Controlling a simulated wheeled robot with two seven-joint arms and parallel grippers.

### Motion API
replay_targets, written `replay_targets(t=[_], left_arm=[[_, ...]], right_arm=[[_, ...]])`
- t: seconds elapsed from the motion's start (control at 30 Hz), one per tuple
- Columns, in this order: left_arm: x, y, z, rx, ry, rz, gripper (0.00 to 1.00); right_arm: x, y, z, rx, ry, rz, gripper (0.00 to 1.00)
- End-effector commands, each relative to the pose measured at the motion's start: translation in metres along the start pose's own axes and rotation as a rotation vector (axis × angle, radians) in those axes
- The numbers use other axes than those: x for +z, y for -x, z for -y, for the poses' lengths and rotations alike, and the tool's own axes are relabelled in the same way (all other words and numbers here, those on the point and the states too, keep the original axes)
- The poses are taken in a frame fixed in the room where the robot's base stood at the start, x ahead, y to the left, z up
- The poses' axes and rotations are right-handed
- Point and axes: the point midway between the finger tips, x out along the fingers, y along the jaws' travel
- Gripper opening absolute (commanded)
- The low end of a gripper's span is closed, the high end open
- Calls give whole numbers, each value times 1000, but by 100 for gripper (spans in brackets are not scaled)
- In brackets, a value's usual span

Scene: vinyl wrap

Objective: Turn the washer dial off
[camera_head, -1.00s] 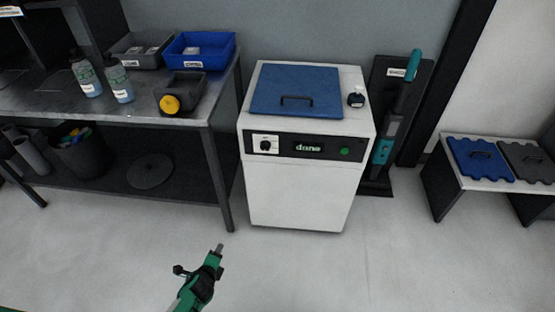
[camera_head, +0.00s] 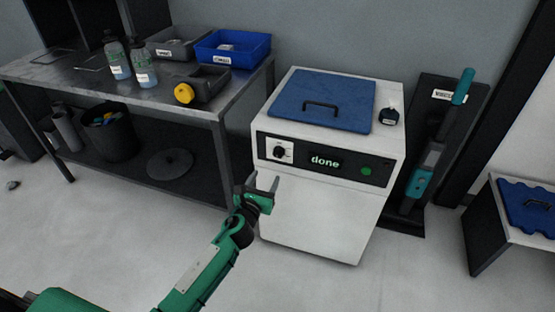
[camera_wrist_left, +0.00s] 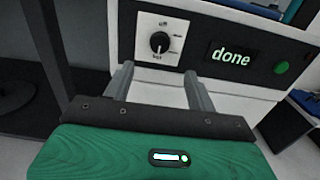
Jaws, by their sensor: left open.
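The washer (camera_head: 310,205) is a white box with a blue lid and a black front panel that reads "done". Its dial (camera_head: 279,152) is a round black knob on a white plate at the panel's left end. The dial also shows in the left wrist view (camera_wrist_left: 160,42), with its white mark toward the lower left. My left gripper (camera_head: 263,181) is open and empty, in front of the washer just below and left of the dial. In the left wrist view its two fingers (camera_wrist_left: 158,85) point at the panel below the dial, apart from it. My right gripper is not in view.
A green button (camera_head: 365,170) sits at the panel's right. A metal workbench (camera_head: 150,98) with bins and bottles stands left. A black stand (camera_head: 409,218) holding a teal tool is right. Floor in front is clear.

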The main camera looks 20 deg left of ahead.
Motion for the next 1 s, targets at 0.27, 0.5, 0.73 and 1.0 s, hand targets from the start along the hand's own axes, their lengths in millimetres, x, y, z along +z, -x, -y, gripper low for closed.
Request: replay_targets(t=[0.27,0.5,0.73,1.0], left_arm=[[-1,-53,0,1,4,0,57],[-2,-91,0,1,4,-1,57],[-1,-108,0,1,3,-1,57],[-1,-110,0,0,3,-2,57]], right_arm=[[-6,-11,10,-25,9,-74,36],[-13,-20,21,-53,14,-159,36],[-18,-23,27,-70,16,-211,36],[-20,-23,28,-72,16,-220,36]])
